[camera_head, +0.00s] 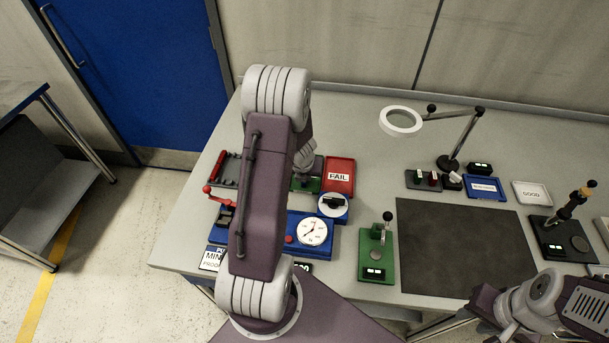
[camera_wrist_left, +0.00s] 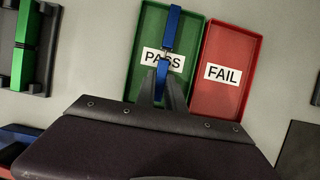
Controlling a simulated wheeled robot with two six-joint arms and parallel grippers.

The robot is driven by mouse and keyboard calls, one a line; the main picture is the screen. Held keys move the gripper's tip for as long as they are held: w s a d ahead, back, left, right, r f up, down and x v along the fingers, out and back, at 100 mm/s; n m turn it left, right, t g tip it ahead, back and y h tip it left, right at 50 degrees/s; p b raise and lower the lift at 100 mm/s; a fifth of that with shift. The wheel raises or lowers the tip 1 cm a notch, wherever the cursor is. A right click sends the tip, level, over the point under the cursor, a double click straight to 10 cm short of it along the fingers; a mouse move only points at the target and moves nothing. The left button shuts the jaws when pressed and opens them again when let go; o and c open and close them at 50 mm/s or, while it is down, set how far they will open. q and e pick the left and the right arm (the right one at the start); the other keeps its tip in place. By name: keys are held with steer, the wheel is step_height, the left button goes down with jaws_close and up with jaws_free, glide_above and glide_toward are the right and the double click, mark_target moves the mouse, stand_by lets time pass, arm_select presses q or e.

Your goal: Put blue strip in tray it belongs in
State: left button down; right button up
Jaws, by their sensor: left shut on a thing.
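The blue strip (camera_wrist_left: 172,28) shows in the left wrist view, with a greyish break between its two blue parts. My left gripper (camera_wrist_left: 165,88) is shut on its near end. The strip lies over the green PASS tray (camera_wrist_left: 150,28) in the picture; I cannot tell whether it touches the tray. The red FAIL tray (camera_wrist_left: 228,45) is just right of it. In the head view my left arm hides most of the green tray (camera_head: 308,185), while the red tray (camera_head: 340,166) is clear. My right gripper (camera_head: 487,306) is at the lower right; its fingers are unclear.
A dark rack with a green strip (camera_wrist_left: 27,40) stands left of the PASS tray. A blue dial gauge device (camera_head: 313,232) and a green stand (camera_head: 377,262) are nearer. A dark mat (camera_head: 460,250) lies right, with a ring lamp (camera_head: 401,121) behind it.

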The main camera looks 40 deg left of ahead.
arm_select(q)
steer(key=shift+f, duration=0.15)
stand_by(0.5)
steer(key=c, duration=1.3)
jaws_free()
steer(key=shift+c, duration=0.2)
steer(key=o, duration=0.3)
step_height(320, 180, up, 8)
steer(key=p, duration=0.8)
